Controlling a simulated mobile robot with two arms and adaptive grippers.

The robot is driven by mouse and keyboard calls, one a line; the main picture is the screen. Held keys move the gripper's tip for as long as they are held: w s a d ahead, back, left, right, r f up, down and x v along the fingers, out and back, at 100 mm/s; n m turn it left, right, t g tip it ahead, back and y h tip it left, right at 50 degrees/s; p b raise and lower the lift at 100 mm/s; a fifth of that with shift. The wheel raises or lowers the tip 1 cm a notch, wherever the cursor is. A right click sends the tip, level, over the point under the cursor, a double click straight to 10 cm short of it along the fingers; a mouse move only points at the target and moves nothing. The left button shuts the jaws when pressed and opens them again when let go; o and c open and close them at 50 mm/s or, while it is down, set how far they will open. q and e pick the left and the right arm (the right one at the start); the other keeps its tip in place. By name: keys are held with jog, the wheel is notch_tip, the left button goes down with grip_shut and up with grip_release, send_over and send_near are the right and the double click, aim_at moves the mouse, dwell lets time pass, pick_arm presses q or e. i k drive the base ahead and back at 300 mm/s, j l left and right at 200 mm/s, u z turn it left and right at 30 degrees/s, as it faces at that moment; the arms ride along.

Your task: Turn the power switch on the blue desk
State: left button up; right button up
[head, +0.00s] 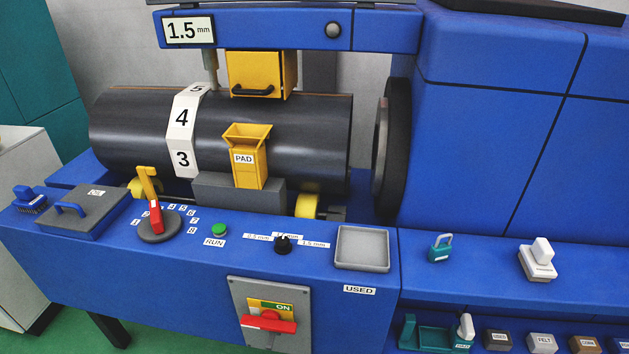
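The blue desk (130,265) runs across the lower left of the head view. The power switch (268,322) is on its front face. It is a red handle lying nearly level across a yellow panel on a grey plate (240,297). A green ON label (284,307) shows just above the handle. Any label below the handle is not readable. Neither of my grippers is in view, and nothing touches the switch.
On the desk top are a red-and-yellow lever (154,215) on a numbered dial, a green RUN button (219,230), a black knob (283,244) and a grey tray (362,248). Behind is a large dark cylinder (280,130). A lower shelf with several blocks is at right.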

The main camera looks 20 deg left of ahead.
aim_at(269, 320)
jog(key=u, duration=1.15)
